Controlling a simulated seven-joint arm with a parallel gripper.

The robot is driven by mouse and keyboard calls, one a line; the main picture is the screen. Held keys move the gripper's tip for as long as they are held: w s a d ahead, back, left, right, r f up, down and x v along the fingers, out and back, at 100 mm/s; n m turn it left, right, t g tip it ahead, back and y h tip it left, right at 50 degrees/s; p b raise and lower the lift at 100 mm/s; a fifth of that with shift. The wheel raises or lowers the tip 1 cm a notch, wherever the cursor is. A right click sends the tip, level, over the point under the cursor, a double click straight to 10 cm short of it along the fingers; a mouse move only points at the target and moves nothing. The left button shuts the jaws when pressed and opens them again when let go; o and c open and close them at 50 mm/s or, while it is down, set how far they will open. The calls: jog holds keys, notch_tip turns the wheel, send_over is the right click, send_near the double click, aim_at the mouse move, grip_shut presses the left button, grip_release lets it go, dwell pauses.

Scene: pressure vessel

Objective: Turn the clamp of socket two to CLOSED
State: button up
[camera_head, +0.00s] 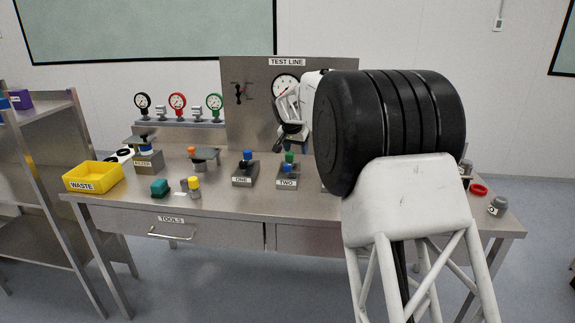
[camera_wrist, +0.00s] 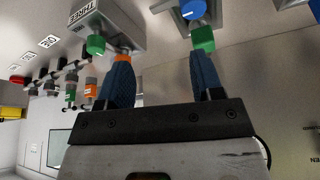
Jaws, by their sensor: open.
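Socket TWO (camera_head: 287,183) is a grey block on the bench, labelled TWO. A green piece (camera_head: 289,157) and a blue piece (camera_head: 286,168) show on top of it. Its clamp is too small to make out, and no OPEN or CLOSED marking is readable there. My gripper (camera_head: 285,135) is above and behind the block in the head view. In the wrist view my gripper (camera_wrist: 162,52) has its two blue fingers wide apart with nothing held between them. A green piece (camera_wrist: 203,38) and an orange piece (camera_wrist: 123,56) appear at the fingertips; contact cannot be told.
Socket ONE (camera_head: 242,180) stands left of TWO. Block THREE (camera_wrist: 110,20) shows in the wrist view. The TEST LINE panel (camera_head: 250,120) rises behind. A yellow WASTE bin (camera_head: 93,178) is at left. My arm hides the bench's right part. The front edge before the sockets is clear.

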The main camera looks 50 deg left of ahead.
aim_at(288, 165)
jog(key=s+a, duration=0.1)
jog(key=a+f, duration=0.1)
jog(key=s+a, duration=0.1)
jog(key=a, duration=0.1)
jog(key=shift+s+f, duration=0.3)
jog(key=shift+f, duration=0.1)
jog(key=shift+w+f, duration=0.1)
jog(key=shift+f, duration=0.05)
jog(key=shift+x, duration=3.75)
jog(key=shift+c, duration=0.2)
jog(key=c, duration=0.9)
